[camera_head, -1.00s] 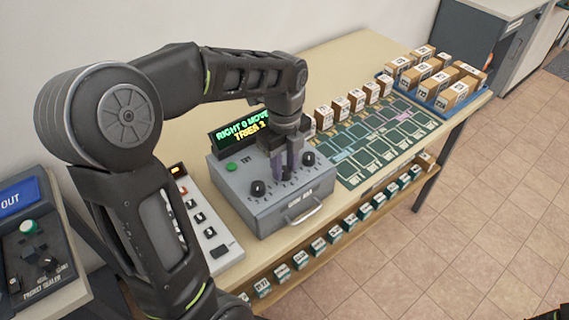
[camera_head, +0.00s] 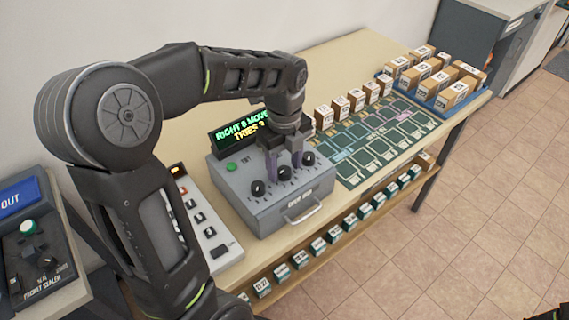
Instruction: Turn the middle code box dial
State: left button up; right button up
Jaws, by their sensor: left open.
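The grey code box (camera_head: 262,209) stands on the table with a row of three dark dials on its sloped top. The middle dial (camera_head: 284,174) shows between and just below the fingers of my left gripper (camera_head: 284,166). That gripper points down from above, its fingers apart on either side of the dial; I cannot tell whether they touch it. The left dial (camera_head: 257,188) and right dial (camera_head: 308,158) are uncovered. The green-lettered display (camera_head: 240,128) at the back is partly hidden by my left wrist. My right gripper is not identifiable.
A green button (camera_head: 231,167) is on the box and a handle (camera_head: 304,213) on its front. A green mat (camera_head: 368,146) and blue tray (camera_head: 440,108) with small cartons are right. Small boxes line the lower shelf.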

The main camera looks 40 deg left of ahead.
aim_at(284, 170)
pick_arm(q)
jog(key=shift+r, duration=0.1)
notch_tip(284, 170, up, 8)
jog(key=shift+f+b, duration=0.2)
jog(key=shift+b, duration=0.1)
dwell(0.6)
